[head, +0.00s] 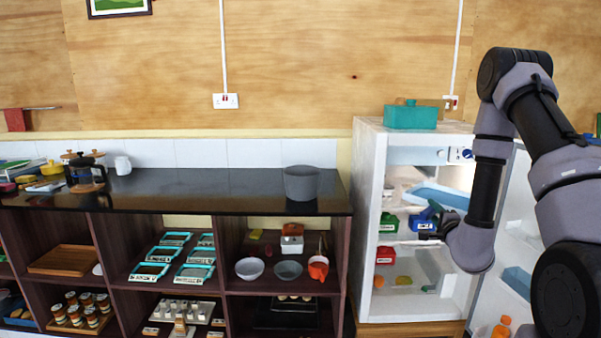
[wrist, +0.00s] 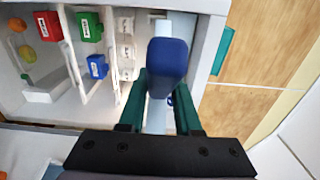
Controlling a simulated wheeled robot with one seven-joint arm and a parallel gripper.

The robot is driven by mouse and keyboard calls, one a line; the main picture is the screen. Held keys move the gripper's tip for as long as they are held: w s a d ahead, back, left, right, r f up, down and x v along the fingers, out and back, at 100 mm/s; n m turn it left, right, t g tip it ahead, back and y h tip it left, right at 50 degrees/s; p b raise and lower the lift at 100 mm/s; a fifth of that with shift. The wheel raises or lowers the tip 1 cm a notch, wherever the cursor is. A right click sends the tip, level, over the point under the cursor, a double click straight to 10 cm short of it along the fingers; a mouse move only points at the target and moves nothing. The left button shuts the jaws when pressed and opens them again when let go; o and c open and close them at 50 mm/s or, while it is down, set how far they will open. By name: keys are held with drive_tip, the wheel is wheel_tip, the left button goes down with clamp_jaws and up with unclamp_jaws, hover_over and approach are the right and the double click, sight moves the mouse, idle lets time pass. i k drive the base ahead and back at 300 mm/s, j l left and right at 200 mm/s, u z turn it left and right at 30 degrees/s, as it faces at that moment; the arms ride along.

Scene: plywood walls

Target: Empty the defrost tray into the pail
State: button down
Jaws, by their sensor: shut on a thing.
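The defrost tray (head: 440,196) is a pale blue, shallow tray in the upper part of the open fridge, apparently slightly tilted. My gripper (wrist: 167,88) has its dark green fingers closed on either side of a dark blue grip (wrist: 167,58), which seems to belong to the tray. In the head view my gripper (head: 432,236) is at the fridge opening, below the tray, partly hidden by my wrist. The tray's contents cannot be made out. The pail (head: 301,184) is grey and stands upright on the dark counter, left of the fridge and apart from my gripper.
The fridge (head: 368,220) holds green, blue and red labelled boxes (head: 388,222) close to my gripper. Its open door (head: 517,250) stands at the right. A teal box (head: 410,116) sits on top.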

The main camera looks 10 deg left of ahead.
sight(302, 182)
drive_tip(key=i+j+u, duration=0.1)
drive_tip(key=j+u, duration=0.25)
drive_tip(key=i+j+u, duration=0.15)
drive_tip(key=u, duration=0.15)
drive_tip(key=i+j+u, duration=0.15)
drive_tip(key=i+j, duration=0.35)
